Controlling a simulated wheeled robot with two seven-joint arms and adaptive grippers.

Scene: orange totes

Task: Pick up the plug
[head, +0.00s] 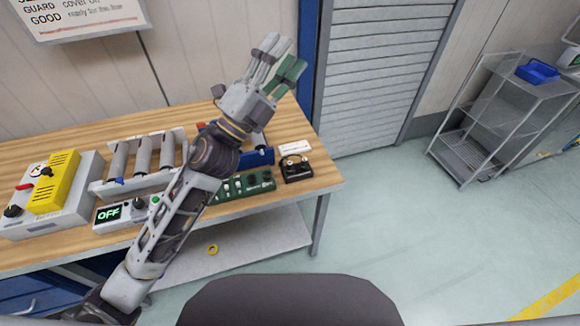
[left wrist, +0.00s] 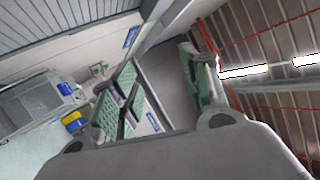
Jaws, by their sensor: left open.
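I cannot single out a plug for certain in either view. A black device with two round parts on top (head: 296,169) sits at the right end of the wooden workbench (head: 322,172). A green panel with small knobs or sockets (head: 240,186) lies to its left, and a blue part (head: 260,157) lies behind the panel, partly covered by my arm. My left gripper (head: 277,60) is open and empty, raised and pointing up to the right, apart from the bench items. Its green finger pads stand apart in the left wrist view (left wrist: 160,88). My right gripper is not in view.
A roller unit (head: 140,160), a box with a yellow cover (head: 55,182) and a control box reading OFF (head: 118,213) occupy the bench's left. A grey shelf cart (head: 500,110) stands at right. The floor between is clear.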

